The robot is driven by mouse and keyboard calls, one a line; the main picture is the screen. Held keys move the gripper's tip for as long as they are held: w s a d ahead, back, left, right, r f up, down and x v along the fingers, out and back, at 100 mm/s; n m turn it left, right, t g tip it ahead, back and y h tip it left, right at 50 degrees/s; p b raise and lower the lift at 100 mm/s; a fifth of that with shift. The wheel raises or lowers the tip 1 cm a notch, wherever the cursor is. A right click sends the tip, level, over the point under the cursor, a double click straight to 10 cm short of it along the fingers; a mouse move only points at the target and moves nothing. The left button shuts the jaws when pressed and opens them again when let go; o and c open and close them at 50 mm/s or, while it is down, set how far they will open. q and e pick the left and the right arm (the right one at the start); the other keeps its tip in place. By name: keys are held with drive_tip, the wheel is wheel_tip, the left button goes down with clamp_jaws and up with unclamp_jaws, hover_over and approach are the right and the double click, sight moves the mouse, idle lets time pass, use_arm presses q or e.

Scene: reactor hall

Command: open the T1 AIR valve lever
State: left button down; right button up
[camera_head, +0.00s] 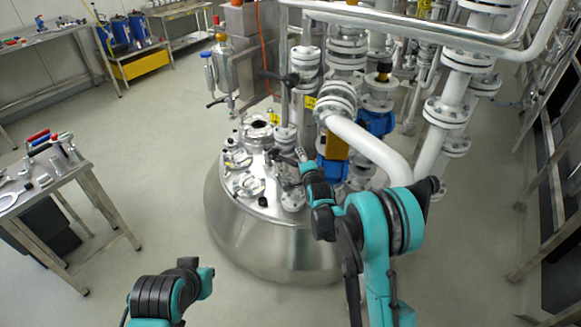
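A black lever handle (280,76) sticks out to the left from a white flanged pipe above the steel reactor vessel (265,235). Two small yellow tags show near it, one on the right (310,102) and one lower (274,118). Their text is too small to read, so I cannot tell which valve is T1 AIR. My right gripper (287,154) is over the vessel's lid, below the black lever and apart from it. Its fingers look spread with nothing between them. My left arm is at the bottom left; its gripper does not show.
White pipes (370,150) and flanges crowd the space right of the vessel. A steel filter housing (222,70) stands behind left. A tool table (70,172) is at the left. The floor between table and vessel is clear.

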sight(291, 164)
drive_tip(key=w+a+f+m+b, duration=0.1)
drive_tip(key=w+f, duration=0.2)
drive_tip(key=w+a+f+m+t+b, duration=0.1)
drive_tip(key=w+f, duration=0.2)
drive_tip(key=f, duration=0.1)
drive_tip(key=w+a+f+m+b, duration=0.1)
drive_tip(key=w+f, duration=0.2)
drive_tip(key=shift+w+a+f, duration=0.25)
drive_tip(key=shift+f, duration=0.1)
drive_tip(key=shift+w+a+b, duration=0.1)
drive_tip(key=shift+w+b, duration=0.2)
drive_tip(key=shift+w, duration=0.2)
drive_tip(key=shift+r, duration=0.1)
drive_tip(key=shift+c, duration=0.3)
clamp_jaws()
